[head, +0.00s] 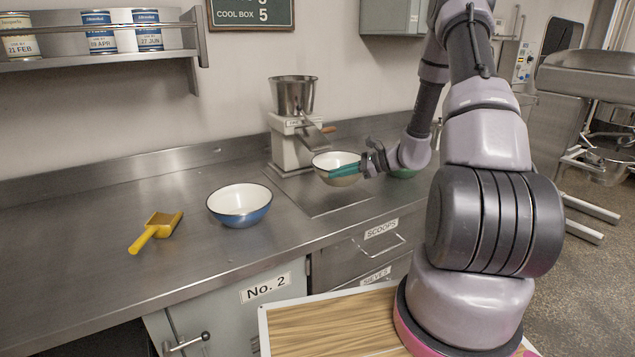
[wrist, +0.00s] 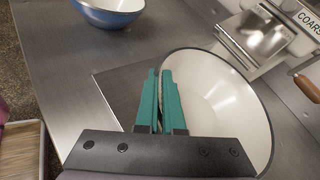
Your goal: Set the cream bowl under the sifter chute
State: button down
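The cream bowl (head: 322,165), white inside with a dark rim, is just in front of the sifter (head: 290,145) and near its chute (head: 318,138). I cannot tell whether it touches the counter. In the wrist view the bowl (wrist: 225,100) fills the right middle, and the metal chute (wrist: 262,38) is at its upper right edge. My gripper (head: 345,171) has green fingers, closed on the bowl's near rim. In the wrist view the fingers (wrist: 160,98) are close together, one on each side of the rim.
A blue bowl (head: 240,207) and a yellow scoop (head: 155,230) stand on the counter to the left. A green bowl (head: 404,173) is partly hidden behind my arm. A dark square plate (head: 335,200) lies in front of the sifter. A wooden handle (wrist: 307,88) sticks out beside the chute.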

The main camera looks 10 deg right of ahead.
jog(key=shift+f+x, duration=0.15)
jog(key=shift+x, duration=1.75)
jog(key=shift+f+x, duration=0.15)
jog(key=shift+x, duration=1.7)
jog(key=shift+d, duration=0.15)
jog(key=c, duration=1)
grip_release()
jog(key=shift+s+f, duration=0.1)
